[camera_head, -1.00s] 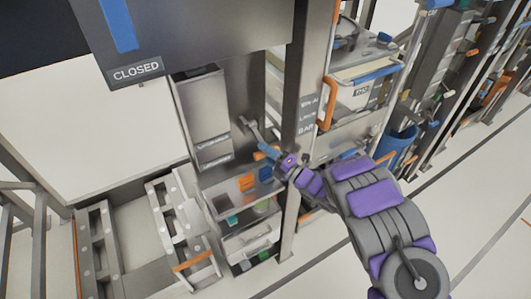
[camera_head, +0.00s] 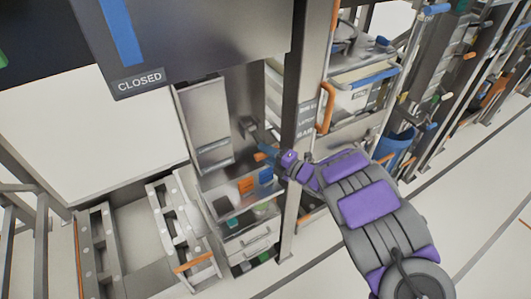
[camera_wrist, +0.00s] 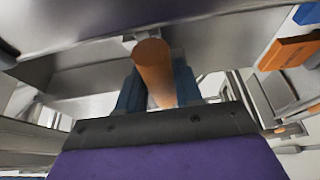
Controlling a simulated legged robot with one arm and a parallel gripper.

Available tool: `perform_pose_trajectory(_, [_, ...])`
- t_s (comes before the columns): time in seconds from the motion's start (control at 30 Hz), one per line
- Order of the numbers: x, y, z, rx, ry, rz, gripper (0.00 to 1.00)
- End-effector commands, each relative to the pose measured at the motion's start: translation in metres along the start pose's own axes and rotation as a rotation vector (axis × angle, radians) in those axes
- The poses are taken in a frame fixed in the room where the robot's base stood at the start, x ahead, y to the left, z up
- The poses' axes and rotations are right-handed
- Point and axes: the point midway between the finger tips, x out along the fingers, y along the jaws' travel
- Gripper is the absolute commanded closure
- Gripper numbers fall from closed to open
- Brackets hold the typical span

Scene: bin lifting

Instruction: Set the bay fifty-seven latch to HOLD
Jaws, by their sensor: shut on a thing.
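The latch has an orange round grip (camera_wrist: 154,66), which stands between the blue fingers of my gripper (camera_wrist: 157,88) in the wrist view. My gripper is shut on this grip. In the head view my gripper (camera_head: 266,150) is at the recessed grey panel left of the post, and the orange grip's end (camera_head: 260,157) pokes out to its left. A grey metal piece (camera_head: 248,126), seemingly the latch's mount, shows just above the fingers. An orange plate (camera_head: 246,184) and a blue plate (camera_head: 265,176) sit below; their lettering is too small to read.
A grey post (camera_head: 300,110) with partly hidden lettering stands close to my wrist. A "CLOSED" sign (camera_head: 139,82) hangs upper left. Drawers (camera_head: 250,240) lie below the panel. An orange handle (camera_head: 326,108) and a blue bin (camera_head: 396,145) are to the right. Open floor lies lower right.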

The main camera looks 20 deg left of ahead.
Motion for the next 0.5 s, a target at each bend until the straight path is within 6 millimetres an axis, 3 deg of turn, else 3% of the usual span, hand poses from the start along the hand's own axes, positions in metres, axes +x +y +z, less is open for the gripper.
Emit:
perform_pose_trajectory(0.27, [-0.003, 0.035, -0.001, 0.094, 0.002, -0.239, 1.00])
perform_pose_trajectory(0.5, [-0.001, 0.052, 0.001, 0.162, 0.001, -0.401, 1.00])
